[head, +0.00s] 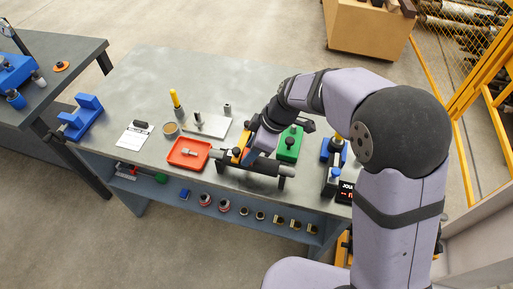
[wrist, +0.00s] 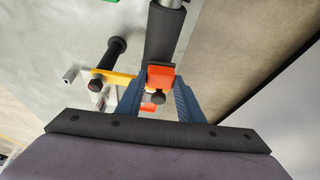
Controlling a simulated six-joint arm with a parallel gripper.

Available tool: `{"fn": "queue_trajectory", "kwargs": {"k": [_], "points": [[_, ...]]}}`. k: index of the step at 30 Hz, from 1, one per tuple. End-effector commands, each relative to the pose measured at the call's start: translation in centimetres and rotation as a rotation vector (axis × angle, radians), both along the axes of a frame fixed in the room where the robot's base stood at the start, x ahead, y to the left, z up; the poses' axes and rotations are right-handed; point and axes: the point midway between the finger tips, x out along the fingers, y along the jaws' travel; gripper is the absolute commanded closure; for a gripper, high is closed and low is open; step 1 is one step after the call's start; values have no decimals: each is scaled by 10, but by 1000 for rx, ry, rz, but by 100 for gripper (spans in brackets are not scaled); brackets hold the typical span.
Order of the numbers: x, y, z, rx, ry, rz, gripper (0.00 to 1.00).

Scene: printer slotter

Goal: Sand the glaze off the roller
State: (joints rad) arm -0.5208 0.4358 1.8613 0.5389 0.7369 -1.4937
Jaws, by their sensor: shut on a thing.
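The roller (head: 265,167) is a dark grey cylinder lying horizontally near the front edge of the grey workbench, with pale metal at its ends. In the wrist view the roller (wrist: 162,35) runs up the picture just beyond my fingers, with a bright metal shaft at its top. My gripper (wrist: 160,78) is shut on an orange-red block (wrist: 161,70) with a dark knob under it. The block is at the near end of the visible dark surface; I cannot tell whether it touches. In the head view my gripper (head: 247,153) is over the roller's left part, and my arm hides some of it.
A green block (head: 290,147) and a blue clamp (head: 333,149) stand to the right. A plate with posts (head: 215,126) lies behind. In the wrist view a yellow bar (wrist: 121,80) and a black-handled tool (wrist: 108,57) are close left.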

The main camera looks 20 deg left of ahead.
Motion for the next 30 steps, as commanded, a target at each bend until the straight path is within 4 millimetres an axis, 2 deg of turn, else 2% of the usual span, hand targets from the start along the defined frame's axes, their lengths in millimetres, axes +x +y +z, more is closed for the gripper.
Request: {"fn": "queue_trajectory", "kwargs": {"k": [1, 22, 30], "points": [[0, -7, -5, -2, 1, -4, 87], [0, -72, -3, -3, 1, -3, 87], [0, -48, -1, -3, 1, 3, 87]]}}
